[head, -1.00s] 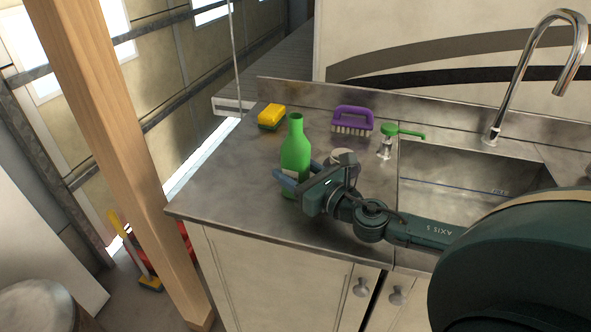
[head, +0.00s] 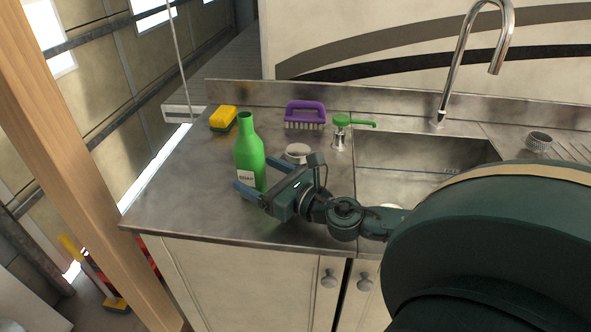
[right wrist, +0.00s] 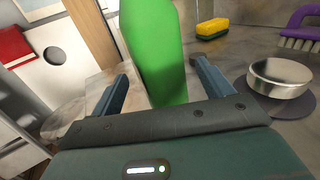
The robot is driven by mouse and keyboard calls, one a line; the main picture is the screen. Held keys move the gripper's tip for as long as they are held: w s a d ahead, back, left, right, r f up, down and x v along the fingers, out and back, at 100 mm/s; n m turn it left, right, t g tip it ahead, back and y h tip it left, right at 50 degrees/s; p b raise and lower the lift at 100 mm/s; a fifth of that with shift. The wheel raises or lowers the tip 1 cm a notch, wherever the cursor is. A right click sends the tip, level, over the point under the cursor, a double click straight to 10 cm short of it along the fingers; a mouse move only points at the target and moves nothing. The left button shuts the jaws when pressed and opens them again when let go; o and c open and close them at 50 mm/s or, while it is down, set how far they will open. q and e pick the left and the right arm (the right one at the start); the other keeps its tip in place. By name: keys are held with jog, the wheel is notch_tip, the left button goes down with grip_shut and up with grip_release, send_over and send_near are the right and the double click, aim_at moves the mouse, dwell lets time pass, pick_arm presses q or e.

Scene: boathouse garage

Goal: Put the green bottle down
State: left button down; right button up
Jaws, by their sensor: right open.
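The green bottle (head: 249,152), with a white label, stands upright on the metal counter (head: 190,190), near its left part. My right gripper (head: 259,178) is open at the bottle's lower part, one finger on either side of it. In the right wrist view the bottle (right wrist: 155,45) rises between the spread fingers (right wrist: 160,80), with gaps visible on both sides. The bottle's base is partly hidden by the gripper. My left gripper is not in view.
A round metal-topped item (head: 297,151) stands close to the right of the bottle. The sink (head: 430,155) is to the right. The counter's left front is clear.

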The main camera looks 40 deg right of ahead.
jog(key=shift+s+d+r+b, duration=0.1)
jog(key=shift+s+d+b, duration=0.2)
jog(key=shift+s, duration=1.35)
jog(key=shift+s+d+f+b, duration=0.1)
jog(key=shift+s+d+b, duration=0.25)
jog(key=shift+s, duration=1.35)
jog(key=shift+s+d+r+b, duration=0.1)
jog(key=shift+s+d+b, duration=0.2)
jog(key=shift+s, duration=1.35)
grip_shut()
